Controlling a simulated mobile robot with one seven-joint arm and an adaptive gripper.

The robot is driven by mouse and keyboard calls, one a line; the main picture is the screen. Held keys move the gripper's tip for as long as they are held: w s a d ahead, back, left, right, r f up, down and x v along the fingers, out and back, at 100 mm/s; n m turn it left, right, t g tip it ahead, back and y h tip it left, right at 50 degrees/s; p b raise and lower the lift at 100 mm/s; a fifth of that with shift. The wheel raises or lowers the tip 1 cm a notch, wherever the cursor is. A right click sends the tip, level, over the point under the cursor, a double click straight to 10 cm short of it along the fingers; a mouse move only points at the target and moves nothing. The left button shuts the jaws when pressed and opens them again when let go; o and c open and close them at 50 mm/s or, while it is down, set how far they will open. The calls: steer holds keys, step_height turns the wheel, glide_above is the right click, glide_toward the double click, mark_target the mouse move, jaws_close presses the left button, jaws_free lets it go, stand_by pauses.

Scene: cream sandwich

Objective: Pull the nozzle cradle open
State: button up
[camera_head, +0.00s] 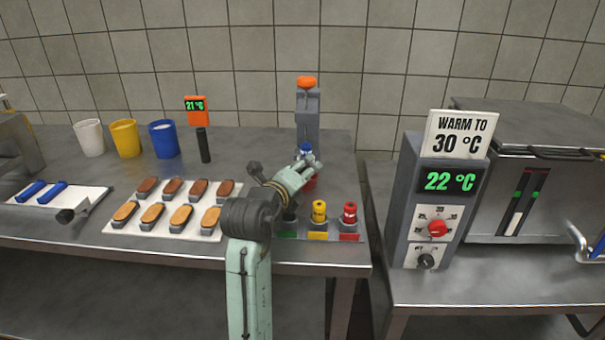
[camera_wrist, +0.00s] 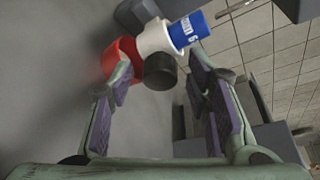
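A grey upright stand (camera_head: 308,122) with an orange knob on top rises at the back edge of the table. A blue nozzle (camera_wrist: 187,31) with a white collar (camera_wrist: 156,38) sits low at its front; its blue part shows in the head view (camera_head: 305,148). A black round knob (camera_wrist: 160,71) sticks out toward the wrist camera, and a red part (camera_wrist: 113,58) is beside it. Which part is the moving cradle I cannot tell. My gripper (camera_head: 309,164) is in front of the stand. In the wrist view its fingers (camera_wrist: 161,70) are apart, either side of the black knob; contact is unclear.
A white tray of several buns (camera_head: 121,230) lies left of my arm. Yellow (camera_head: 319,211) and red (camera_head: 349,212) nozzles stand at the front right. Cups, including a blue one (camera_head: 163,139), stand back left. A warmer control box (camera_head: 436,210) reads 22 °C at right.

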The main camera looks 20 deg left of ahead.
jaws_close()
stand_by(0.3)
stand_by(0.3)
